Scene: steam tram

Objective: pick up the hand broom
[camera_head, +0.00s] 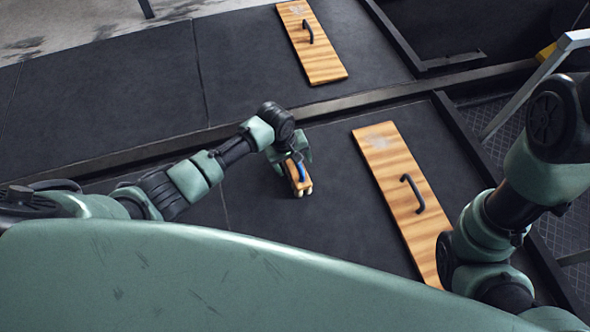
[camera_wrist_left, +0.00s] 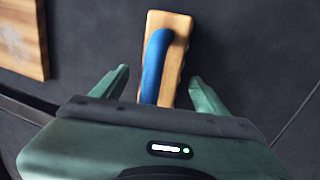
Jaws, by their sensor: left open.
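The hand broom (camera_head: 301,180) has a light wooden body, a blue handle and pale bristle ends showing at its near end. It is on the dark floor, in the middle of the head view. My left gripper (camera_head: 290,163) is over it, pointing down. In the left wrist view the broom (camera_wrist_left: 178,62) runs between the two green fingers of my left gripper (camera_wrist_left: 159,77). The fingers are spread apart, one on each side of the blue handle, with a visible gap on both sides. The broom's near end is hidden behind the gripper body. My right arm shows at the right, but its gripper does not.
A wooden board with a black handle (camera_head: 386,158) lies right of the broom. A similar board (camera_head: 318,62) lies farther back, beyond a raised floor rail (camera_head: 350,101). A grey metal bar (camera_head: 530,85) slants at the right. Floor left of the broom is clear.

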